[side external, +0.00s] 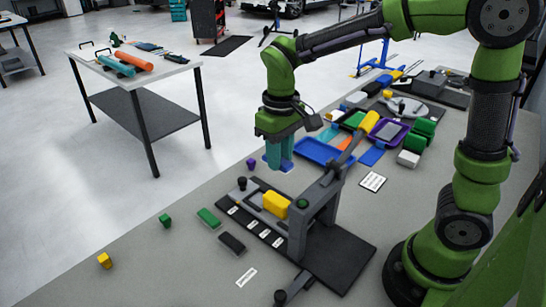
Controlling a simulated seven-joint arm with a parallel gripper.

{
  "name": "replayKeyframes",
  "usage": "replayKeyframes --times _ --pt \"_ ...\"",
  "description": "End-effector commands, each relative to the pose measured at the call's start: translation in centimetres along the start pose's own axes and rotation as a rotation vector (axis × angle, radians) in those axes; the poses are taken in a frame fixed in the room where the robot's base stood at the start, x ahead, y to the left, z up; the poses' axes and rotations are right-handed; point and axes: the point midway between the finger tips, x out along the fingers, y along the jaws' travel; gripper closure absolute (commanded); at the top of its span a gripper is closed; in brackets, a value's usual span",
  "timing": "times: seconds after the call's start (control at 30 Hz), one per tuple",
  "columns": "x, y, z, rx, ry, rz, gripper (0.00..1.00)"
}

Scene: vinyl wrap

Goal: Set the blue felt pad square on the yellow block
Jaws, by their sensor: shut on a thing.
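My gripper (278,161), with teal fingers, points down above the left part of the dark fixture. It is shut on a small blue piece, which I take to be the blue felt pad (287,167); the fingers hide part of it. A yellow block (275,204) lies in the fixture, below the gripper and apart from the blue piece. The fixture's grey upright frame stands close to its right. A smaller yellow block (105,260) lies alone on the table at the lower left.
The grey frame (320,208) with its raised lever stands on a dark base plate (343,260). Green blocks (208,217) and a black block (232,243) lie in front. A blue tray (322,152), a flat blue piece (371,155) and a purple tray (388,133) are behind.

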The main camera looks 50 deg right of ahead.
Motion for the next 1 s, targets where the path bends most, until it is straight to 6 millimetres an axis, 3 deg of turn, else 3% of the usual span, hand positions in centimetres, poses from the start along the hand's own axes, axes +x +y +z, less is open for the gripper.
replayKeyframes --times 0.2,0.6,1.0 --pt "4.0 0.0 0.1 -0.021 -0.007 0.002 1.0" --pt "9.0 0.0 0.0 -0.02 -0.005 0.001 1.0" --pt "9.9 0.0 0.0 -0.019 -0.001 0.001 1.0"
